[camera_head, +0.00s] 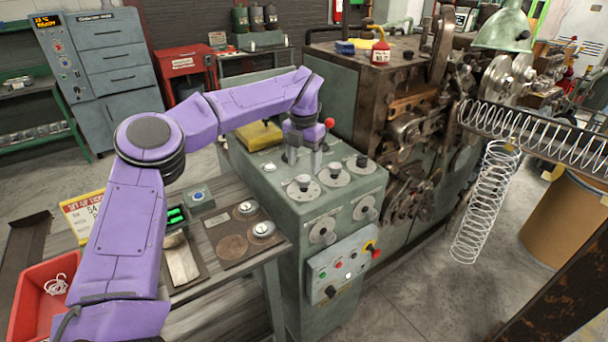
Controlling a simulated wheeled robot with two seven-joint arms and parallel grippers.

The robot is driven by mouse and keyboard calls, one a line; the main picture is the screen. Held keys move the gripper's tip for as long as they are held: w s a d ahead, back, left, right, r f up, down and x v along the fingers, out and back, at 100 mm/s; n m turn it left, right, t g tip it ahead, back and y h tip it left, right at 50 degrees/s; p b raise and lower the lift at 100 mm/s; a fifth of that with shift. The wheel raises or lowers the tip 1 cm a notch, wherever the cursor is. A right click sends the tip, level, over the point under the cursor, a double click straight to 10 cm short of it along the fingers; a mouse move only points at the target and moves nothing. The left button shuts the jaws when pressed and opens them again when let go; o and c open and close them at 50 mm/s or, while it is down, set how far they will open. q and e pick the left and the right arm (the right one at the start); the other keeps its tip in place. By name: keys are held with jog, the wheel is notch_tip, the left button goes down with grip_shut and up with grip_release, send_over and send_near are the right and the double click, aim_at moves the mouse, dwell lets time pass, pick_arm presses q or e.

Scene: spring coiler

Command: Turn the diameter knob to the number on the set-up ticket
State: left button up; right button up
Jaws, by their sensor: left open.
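The set-up ticket (80,208) is a yellow and white card at the left, partly covered by my left arm. Its heading reads "SET-UP TICKET", but its number is too small and covered to read surely. The grey-green control cabinet (292,225) stands in the middle with several knobs on top and front. I cannot tell which is the diameter knob. My left gripper (303,162) points down, open, its fingers above a top knob (303,183), apparently apart from it. Other top knobs include a pale one (334,168) and a black one (362,160). My right gripper is out of view.
A panel with buttons and a red-yellow switch (372,249) is on the cabinet's front. A red-tipped lever (329,123) rises close behind the gripper. The coiling machine (400,110) stands behind right, with wire springs (485,200). A bench with a red bin (40,295) is at left.

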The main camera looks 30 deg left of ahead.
aim_at(304, 178)
pick_arm(q)
notch_tip(304, 178, up, 6)
jog(key=shift+r, duration=0.1)
dwell(0.4)
